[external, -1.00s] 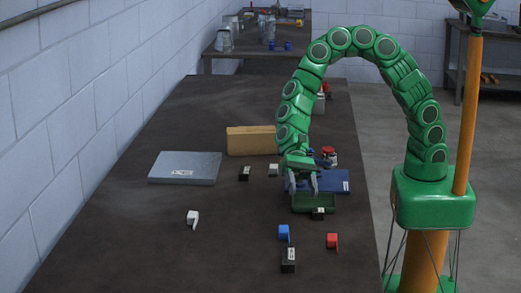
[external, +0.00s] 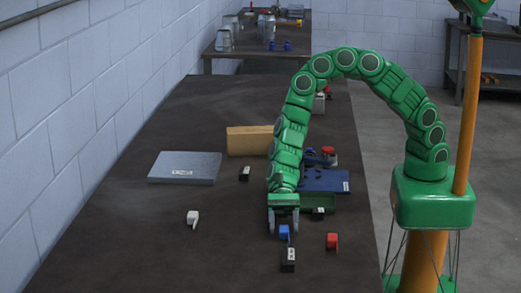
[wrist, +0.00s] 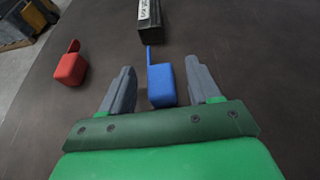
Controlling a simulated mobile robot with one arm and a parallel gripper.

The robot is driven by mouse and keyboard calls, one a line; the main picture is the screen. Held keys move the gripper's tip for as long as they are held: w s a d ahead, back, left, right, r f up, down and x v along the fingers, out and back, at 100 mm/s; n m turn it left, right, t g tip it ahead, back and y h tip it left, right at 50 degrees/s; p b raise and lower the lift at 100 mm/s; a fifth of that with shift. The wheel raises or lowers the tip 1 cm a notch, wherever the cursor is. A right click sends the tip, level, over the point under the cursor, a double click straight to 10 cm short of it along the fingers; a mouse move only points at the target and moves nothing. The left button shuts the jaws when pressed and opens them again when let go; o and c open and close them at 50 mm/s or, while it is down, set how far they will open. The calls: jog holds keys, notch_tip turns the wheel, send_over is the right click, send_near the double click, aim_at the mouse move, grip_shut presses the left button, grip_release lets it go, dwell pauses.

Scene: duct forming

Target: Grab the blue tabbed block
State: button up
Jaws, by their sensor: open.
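The blue tabbed block (external: 284,232) lies on the dark table near the front, just behind a black labelled block. In the wrist view the blue block (wrist: 161,86) sits between my two grey fingers, with its thin tab pointing away from my palm. My gripper (external: 283,226) is open and low over the block. In the wrist view my gripper (wrist: 160,84) has a finger on each side of it, with a gap visible on both sides. I cannot tell the exact height of the fingertips above the table.
A red tabbed block (external: 332,240) lies to the right and a black labelled block (external: 288,260) in front. A white tabbed block (external: 192,217) is at left. A green tray (external: 322,202) and blue plate (external: 325,181) lie behind. A grey slab (external: 185,168) is back left.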

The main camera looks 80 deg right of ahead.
jog(key=shift+x, duration=0.9)
jog(key=shift+c, duration=0.2)
jog(key=c, duration=1)
jog(key=shift+r, duration=0.15)
jog(key=shift+r, duration=0.6)
jog(key=s+d+r, duration=0.3)
jog(key=r, duration=0.1)
jog(key=s+d+r, duration=0.2)
jog(key=s+r, duration=0.1)
jog(key=s, duration=0.1)
jog(key=s+d+r, duration=0.3)
jog(key=s+r, duration=0.1)
jog(key=shift+d+r, duration=0.3)
jog(key=shift+d, duration=0.05)
